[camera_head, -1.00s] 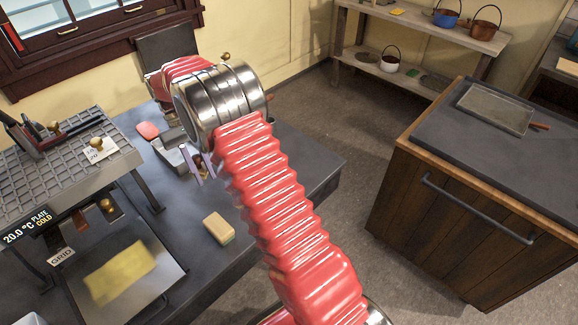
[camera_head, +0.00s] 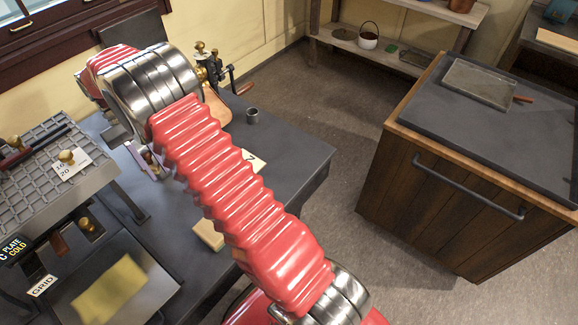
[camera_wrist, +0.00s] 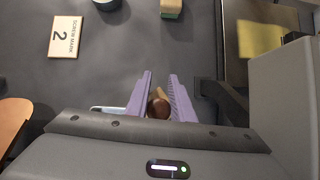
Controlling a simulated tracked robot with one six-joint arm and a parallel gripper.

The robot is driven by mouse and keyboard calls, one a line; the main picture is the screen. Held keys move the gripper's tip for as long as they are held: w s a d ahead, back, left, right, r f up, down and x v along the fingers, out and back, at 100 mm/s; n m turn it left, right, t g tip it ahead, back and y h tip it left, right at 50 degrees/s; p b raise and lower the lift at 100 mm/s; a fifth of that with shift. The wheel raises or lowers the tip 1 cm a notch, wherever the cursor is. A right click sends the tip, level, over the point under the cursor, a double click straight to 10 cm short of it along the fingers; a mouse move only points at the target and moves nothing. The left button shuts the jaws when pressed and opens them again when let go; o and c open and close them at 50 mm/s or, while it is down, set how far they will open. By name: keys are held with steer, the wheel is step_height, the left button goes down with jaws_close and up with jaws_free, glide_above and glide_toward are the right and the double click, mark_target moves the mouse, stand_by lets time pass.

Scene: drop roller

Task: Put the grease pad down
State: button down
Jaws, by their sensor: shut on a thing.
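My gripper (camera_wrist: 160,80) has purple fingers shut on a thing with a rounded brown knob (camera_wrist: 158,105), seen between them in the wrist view. I take it to be the grease pad; its lower part is mostly hidden by the fingers and gripper body. In the head view my gripper (camera_head: 146,160) is over the dark workbench (camera_head: 290,165), partly hidden by my red arm. I cannot tell whether the held thing touches the bench.
A yellow block with a green base (camera_wrist: 171,8) lies on the bench. A "SCREW MARK 2" card (camera_wrist: 66,37), a dark cup (camera_head: 253,116) and a clamped brass device (camera_head: 210,65) are near. The grid rack (camera_head: 50,165) and plate (camera_head: 150,270) stand left.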

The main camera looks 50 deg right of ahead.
steer(key=s+d+r+m+t+y, duration=0.1)
steer(key=s+d+m+t, duration=0.3)
steer(key=d+m, duration=0.5)
steer(key=s+d+r+m+t+y, duration=0.1)
steer(key=s+d+m+t, duration=0.3)
steer(key=s+d+m, duration=0.4)
steer(key=s+d+r+m+t+y, duration=0.1)
steer(key=s+d+m+t, duration=0.3)
steer(key=d+m, duration=0.7)
steer(key=s+m, duration=0.2)
steer(key=shift+s+d+r+m, duration=0.25)
steer(key=shift+s+d+m, duration=0.05)
steer(key=shift+s, duration=0.1)
steer(key=shift+f, duration=3.15)
steer(key=shift+f, duration=0.15)
